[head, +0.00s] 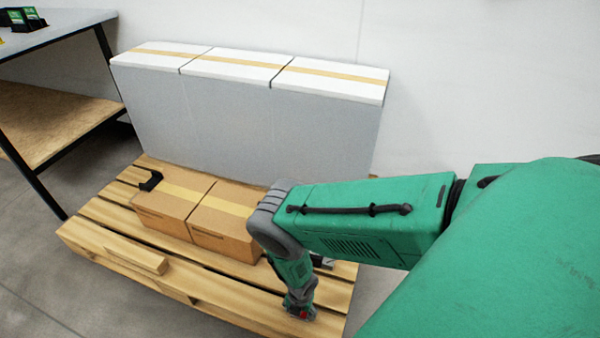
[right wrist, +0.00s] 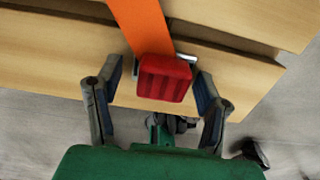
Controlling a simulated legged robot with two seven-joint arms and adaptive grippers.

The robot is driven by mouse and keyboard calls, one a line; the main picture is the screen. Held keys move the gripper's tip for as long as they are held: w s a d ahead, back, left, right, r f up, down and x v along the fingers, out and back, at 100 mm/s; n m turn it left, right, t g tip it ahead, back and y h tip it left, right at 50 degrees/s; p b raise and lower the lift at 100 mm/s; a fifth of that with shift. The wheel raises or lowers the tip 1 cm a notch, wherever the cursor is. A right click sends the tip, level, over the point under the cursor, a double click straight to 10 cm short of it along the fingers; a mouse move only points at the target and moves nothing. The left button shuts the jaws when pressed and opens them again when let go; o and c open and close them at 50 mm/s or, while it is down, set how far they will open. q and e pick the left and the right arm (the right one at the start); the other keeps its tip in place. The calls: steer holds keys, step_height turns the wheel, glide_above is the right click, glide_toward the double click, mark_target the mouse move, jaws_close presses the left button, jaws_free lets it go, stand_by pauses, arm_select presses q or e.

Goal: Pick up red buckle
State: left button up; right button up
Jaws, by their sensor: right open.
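The red buckle (right wrist: 164,78) shows in the right wrist view, on the end of an orange strap (right wrist: 140,22) that lies over the pale wooden boards. A metal edge shows behind the buckle. My right gripper (right wrist: 157,84) is open, with one finger on each side of the buckle and a gap at both sides. In the head view my green right arm reaches down to the front right part of the pallet, and its fingers cannot be made out there. A small red spot shows at the arm's lower end; I cannot tell what it is. My left gripper is not in view.
Two cardboard boxes (head: 178,200) stand on the wooden pallet (head: 100,246), with a small dark bracket-like item (head: 151,181) beside them. Tall white-topped grey boxes (head: 230,110) stand behind. A table (head: 60,24) is at the far left. The pallet's front left is mostly clear.

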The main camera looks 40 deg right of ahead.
steer(key=shift+d+f, duration=0.1)
steer(key=shift+d, duration=0.15)
steer(key=shift+c, duration=0.4)
steer(key=c, duration=1.2)
steer(key=shift+s+a, duration=0.1)
steer(key=shift+a, duration=0.1)
steer(key=shift+r, duration=0.2)
